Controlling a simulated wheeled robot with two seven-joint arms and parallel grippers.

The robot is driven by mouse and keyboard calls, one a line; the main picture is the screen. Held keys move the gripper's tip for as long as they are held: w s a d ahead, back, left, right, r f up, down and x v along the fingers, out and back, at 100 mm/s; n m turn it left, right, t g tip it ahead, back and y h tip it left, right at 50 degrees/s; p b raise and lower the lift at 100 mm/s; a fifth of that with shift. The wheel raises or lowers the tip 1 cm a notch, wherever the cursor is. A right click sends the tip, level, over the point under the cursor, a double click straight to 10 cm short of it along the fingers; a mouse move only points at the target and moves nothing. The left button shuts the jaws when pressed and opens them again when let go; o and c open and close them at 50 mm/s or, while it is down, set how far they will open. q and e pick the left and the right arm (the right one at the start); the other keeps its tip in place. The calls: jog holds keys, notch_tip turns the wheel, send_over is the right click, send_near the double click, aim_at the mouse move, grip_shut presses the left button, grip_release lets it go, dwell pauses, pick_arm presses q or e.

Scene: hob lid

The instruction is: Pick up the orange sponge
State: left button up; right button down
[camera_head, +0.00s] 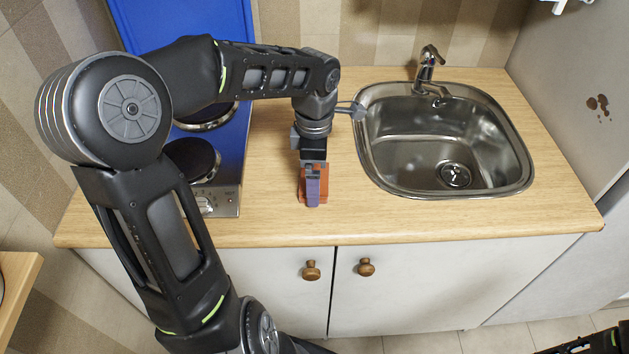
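The orange sponge (325,183) lies on the wooden countertop between the hob and the sink, near the front edge. My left gripper (313,190) points down right over it, with a purple finger part covering the sponge's middle. Orange shows on both sides of that finger. The other finger is hidden, so I cannot tell whether the gripper is closed on the sponge. The sponge appears to be at counter level. My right gripper is not in view; only a dark piece of what looks like my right arm shows at the bottom right corner.
The steel sink (440,185) with its tap (428,65) is to the right. The hob (228,190) with its raised blue lid (185,20) is to the left, partly behind my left arm. White cabinet doors (420,295) are below. Bare countertop (275,205) surrounds the sponge.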

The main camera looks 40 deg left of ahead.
pick_arm(q)
jog(key=shift+c, duration=0.4)
jog(key=c, duration=1.1)
notch_tip(320, 180, up, 10)
jog(key=shift+r+b, duration=0.1)
jog(key=shift+b, duration=0.3)
jog(key=o, duration=0.8)
jog(key=c, duration=0.7)
